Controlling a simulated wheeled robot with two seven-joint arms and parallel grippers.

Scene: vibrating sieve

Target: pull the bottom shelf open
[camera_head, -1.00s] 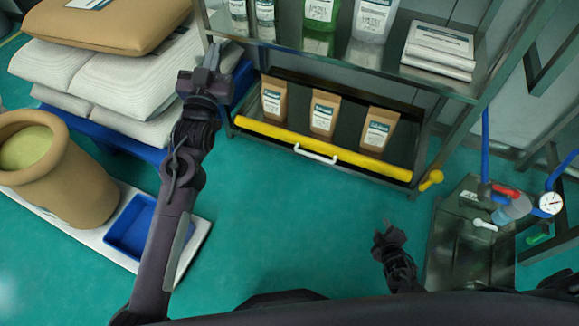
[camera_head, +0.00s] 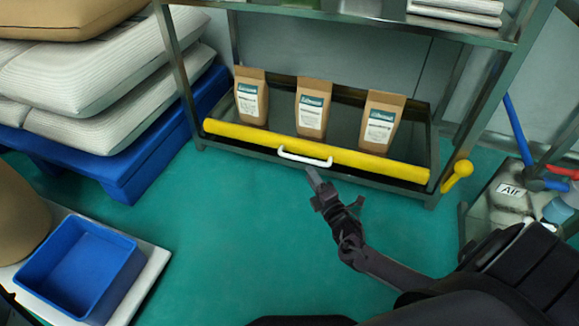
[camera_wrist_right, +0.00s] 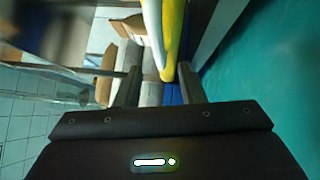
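The bottom shelf (camera_head: 350,132) of the metal rack has a yellow front bar (camera_head: 380,163) with a white handle (camera_head: 303,157) at its middle. The shelf front sits in line with the rack's front legs. My right gripper (camera_head: 313,174) is just below and in front of the handle. In the right wrist view, its two fingers (camera_wrist_right: 160,72) stand apart, with the white handle (camera_wrist_right: 153,22) and yellow bar (camera_wrist_right: 173,30) ahead between them. I cannot tell whether the fingers touch the handle. My left gripper is out of view.
Brown paper bags (camera_head: 312,108) stand on the bottom shelf. White sacks (camera_head: 110,90) lie on a blue pallet (camera_head: 150,165) at left. A blue bin (camera_head: 80,268) is lower left. The floor (camera_head: 225,235) in front is clear.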

